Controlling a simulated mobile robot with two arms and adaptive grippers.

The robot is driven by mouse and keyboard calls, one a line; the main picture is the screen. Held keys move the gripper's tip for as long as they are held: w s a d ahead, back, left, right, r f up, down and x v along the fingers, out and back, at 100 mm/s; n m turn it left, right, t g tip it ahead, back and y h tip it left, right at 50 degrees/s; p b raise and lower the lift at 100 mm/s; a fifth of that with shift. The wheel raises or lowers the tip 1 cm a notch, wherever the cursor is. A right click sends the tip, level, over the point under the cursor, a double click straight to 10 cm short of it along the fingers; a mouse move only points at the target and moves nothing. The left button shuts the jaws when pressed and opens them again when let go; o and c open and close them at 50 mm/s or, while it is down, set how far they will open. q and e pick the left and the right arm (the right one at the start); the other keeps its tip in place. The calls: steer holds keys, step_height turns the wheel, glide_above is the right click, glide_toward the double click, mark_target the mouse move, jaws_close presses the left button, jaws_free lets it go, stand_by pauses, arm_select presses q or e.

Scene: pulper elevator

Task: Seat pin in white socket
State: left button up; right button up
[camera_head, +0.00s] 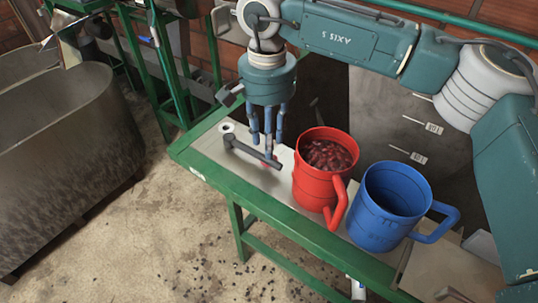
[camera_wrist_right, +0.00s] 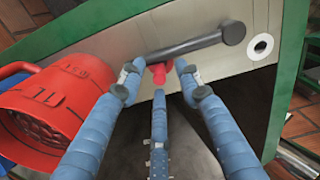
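The pin is a dark grey rod with a round head (camera_head: 246,150), over the near-left end of the pale tabletop. In the right wrist view the pin (camera_wrist_right: 190,45) lies across the picture just beyond the fingertips, its head toward the white socket. The white socket (camera_head: 227,127) is a white ring with a dark hole, beside the pin's head; it also shows in the right wrist view (camera_wrist_right: 260,47). My right gripper (camera_head: 267,143) points down at the pin's shaft, its three blue fingers spread (camera_wrist_right: 158,80). Contact with the pin cannot be told. My left gripper is out of view.
A red jug (camera_head: 313,186) of dark red fruit stands close right of the gripper. A blue jug (camera_head: 372,227) stands beyond it. A small red part (camera_wrist_right: 158,72) shows between the fingers. The green table edge (camera_head: 216,185) borders open floor; a metal tank (camera_head: 65,150) stands left.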

steer(key=shift+f, duration=0.6)
jaws_close()
